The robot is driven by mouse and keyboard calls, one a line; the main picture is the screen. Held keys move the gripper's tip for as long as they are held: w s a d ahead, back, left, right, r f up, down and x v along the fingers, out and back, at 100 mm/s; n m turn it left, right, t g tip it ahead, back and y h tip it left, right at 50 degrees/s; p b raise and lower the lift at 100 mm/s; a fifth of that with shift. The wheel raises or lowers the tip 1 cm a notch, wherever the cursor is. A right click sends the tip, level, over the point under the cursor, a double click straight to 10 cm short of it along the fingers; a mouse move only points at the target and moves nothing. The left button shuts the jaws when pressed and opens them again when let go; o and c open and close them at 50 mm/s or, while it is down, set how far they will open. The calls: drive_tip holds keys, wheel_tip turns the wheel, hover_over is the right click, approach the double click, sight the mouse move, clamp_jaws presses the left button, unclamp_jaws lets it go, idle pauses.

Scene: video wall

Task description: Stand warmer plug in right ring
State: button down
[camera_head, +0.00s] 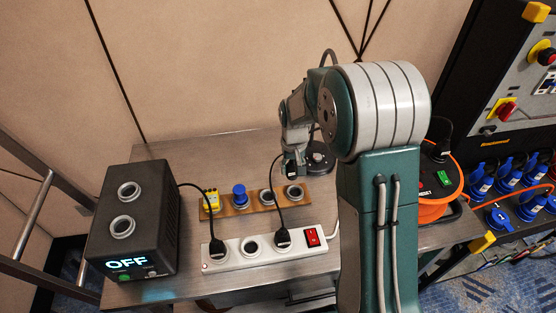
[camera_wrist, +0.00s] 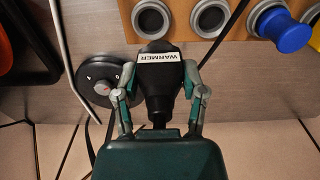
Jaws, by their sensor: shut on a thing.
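My gripper (camera_wrist: 160,68) is shut on the black warmer plug (camera_wrist: 160,78), which has a white "WARMER" label. In the head view my gripper (camera_head: 294,162) is just behind the wooden ring board (camera_head: 223,210), near its right end. The right ring (camera_head: 294,191) is empty. In the wrist view it (camera_wrist: 151,17) lies just beyond the plug's front end, which overlaps its near edge in the picture. I cannot tell the plug's height above it. The neighbouring ring (camera_head: 266,197) is also empty. A blue plug (camera_head: 239,196) and a yellow plug (camera_head: 210,200) stand farther left on the board.
A white power strip (camera_head: 233,262) with black plugs and a red switch lies in front of the board. A black box (camera_head: 146,215) reading "OFF" stands left. A round black dial unit (camera_wrist: 99,81) sits beside my gripper. Cables cross near the board. An orange reel (camera_head: 437,205) is right.

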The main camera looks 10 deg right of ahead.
drive_tip(key=shift+f, duration=0.2)
drive_tip(key=d+f, duration=0.2)
drive_tip(key=shift+s+d+f, duration=0.1)
drive_tip(key=shift+d+f, duration=0.25)
drive_tip(key=shift+a+f, duration=1.2)
drive_tip(key=shift+f, duration=0.05)
drive_tip(key=shift+d+f, duration=0.1)
drive_tip(key=shift+f, duration=0.1)
drive_tip(key=shift+d+f, duration=0.1)
drive_tip(key=shift+d, duration=0.7)
drive_tip(key=shift+a, duration=0.65)
drive_tip(key=shift+d, duration=0.6)
drive_tip(key=shift+a, duration=0.35)
